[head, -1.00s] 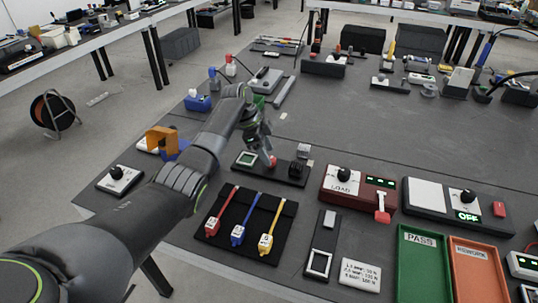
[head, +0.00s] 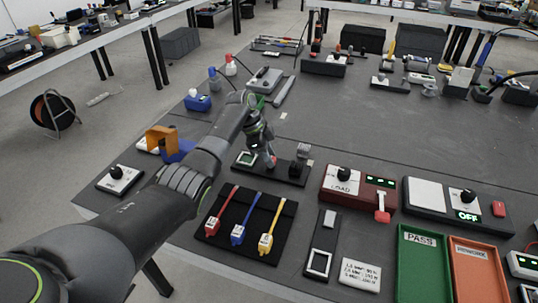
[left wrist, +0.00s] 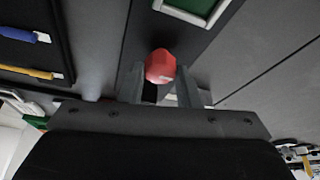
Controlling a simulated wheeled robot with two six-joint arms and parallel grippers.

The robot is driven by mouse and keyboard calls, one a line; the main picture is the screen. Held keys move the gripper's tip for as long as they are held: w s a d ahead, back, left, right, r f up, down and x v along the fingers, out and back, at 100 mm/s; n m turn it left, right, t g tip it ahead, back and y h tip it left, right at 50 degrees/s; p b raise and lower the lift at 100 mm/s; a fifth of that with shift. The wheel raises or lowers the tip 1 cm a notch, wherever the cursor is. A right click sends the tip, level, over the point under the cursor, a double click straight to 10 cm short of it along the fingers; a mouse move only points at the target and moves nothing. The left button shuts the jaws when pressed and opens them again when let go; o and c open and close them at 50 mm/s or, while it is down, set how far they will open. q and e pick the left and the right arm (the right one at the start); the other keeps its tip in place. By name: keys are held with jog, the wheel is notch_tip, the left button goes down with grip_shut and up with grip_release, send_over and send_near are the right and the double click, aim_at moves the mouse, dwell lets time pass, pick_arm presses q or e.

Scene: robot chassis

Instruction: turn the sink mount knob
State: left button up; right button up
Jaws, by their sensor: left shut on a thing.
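The sink mount (head: 285,178) is a low black base with a green-framed display and a dark upright part on its right. Its red knob (head: 271,163) shows at the tip of my left gripper (head: 269,157), which points down over the base. In the left wrist view the rounded red knob (left wrist: 160,67) sits between the two fingers of my left gripper (left wrist: 160,84), which is shut on it. The fingers and the gripper body hide part of the base. My right gripper is not in view.
A black mat (head: 245,225) with red, blue and yellow tagged tools lies in front. The table's middle behind is clear.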

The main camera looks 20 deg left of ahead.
pick_arm(q)
jog(key=shift+r+p, duration=0.15)
jog(key=shift+p, duration=0.25)
jog(key=n+t+p, duration=0.1)
jog(key=n+p, duration=0.2)
jog(key=p, duration=0.1)
jog(key=n+t+y+p, duration=0.1)
jog(key=n+p, duration=0.2)
jog(key=n+y+p, duration=0.1)
jog(key=n+p, duration=0.2)
jog(key=p, duration=0.1)
jog(key=shift+s+d+r+t+p, duration=0.15)
jog(key=shift+s+d+t+p, duration=0.05)
jog(key=shift+t+p, duration=0.2)
jog(key=shift+n+p, duration=0.35)
jog(key=shift+n, duration=0.25)
jog(key=n+y+p, duration=0.1)
jog(key=n, duration=0.1)
jog(key=shift+n+t+p, duration=0.3)
jog(key=shift+p, duration=0.05)
jog(key=shift+d+n+y+p, duration=0.15)
jog(key=shift+n+y+p, duration=0.3)
jog(key=shift+n, duration=0.55)
jog(key=shift+f+n+y, duration=0.2)
jog(key=shift+n+y, duration=0.25)
jog(key=shift+n, duration=0.65)
jog(key=shift+n+y, duration=0.4)
jog(key=shift+n, duration=0.8)
